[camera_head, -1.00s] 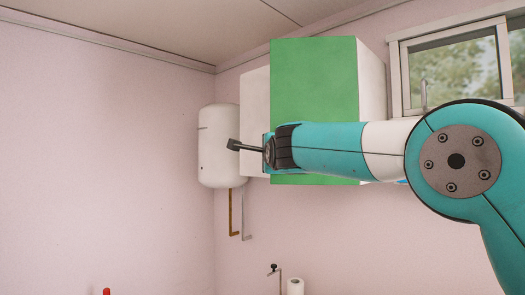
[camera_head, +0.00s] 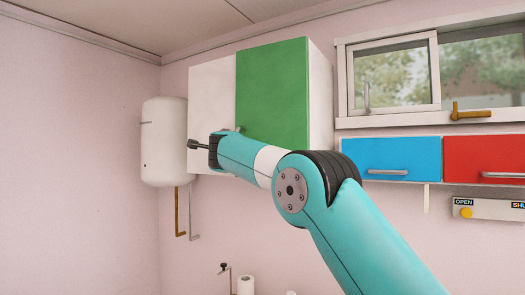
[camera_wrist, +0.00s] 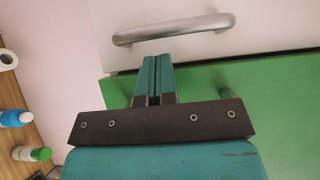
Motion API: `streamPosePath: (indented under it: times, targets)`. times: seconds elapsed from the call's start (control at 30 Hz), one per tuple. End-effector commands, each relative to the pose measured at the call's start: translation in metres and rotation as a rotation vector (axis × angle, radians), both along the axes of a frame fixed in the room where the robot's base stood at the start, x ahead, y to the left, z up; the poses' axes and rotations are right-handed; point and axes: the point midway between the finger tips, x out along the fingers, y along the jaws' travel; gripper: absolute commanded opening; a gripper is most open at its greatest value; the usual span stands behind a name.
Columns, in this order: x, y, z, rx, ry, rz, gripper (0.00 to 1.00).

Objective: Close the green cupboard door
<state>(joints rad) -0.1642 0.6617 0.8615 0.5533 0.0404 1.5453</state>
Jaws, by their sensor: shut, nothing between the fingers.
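The green cupboard door (camera_head: 272,95) is on the wall cupboard. Its face looks flush, or nearly so, with the white door (camera_head: 212,90) to its left. My gripper (camera_head: 192,144) is shut and empty, in front of the white door's lower part. In the wrist view my closed fingers (camera_wrist: 154,72) point at the seam between the green door (camera_wrist: 285,110) and the white door (camera_wrist: 270,40). Whether they touch either door cannot be told. The green door's lower part is partly hidden behind my arm.
A metal handle (camera_wrist: 172,30) sticks out of the white door near my fingers. A white water heater (camera_head: 163,142) hangs to the left. Blue (camera_head: 390,160) and red (camera_head: 484,160) drawer fronts are right, below the window (camera_head: 440,75).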

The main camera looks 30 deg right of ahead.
Motion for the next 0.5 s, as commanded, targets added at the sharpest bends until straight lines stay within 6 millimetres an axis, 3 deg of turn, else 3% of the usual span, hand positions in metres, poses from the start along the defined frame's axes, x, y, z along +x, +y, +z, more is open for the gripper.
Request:
streamPosePath:
  times: [0.03, 0.5]
  targets:
    - [-0.002, -0.009, 0.001, 0.002, 0.0, -0.022, 0.0]
    - [-0.003, 0.001, 0.0, 0.001, -0.002, -0.014, 0.0]
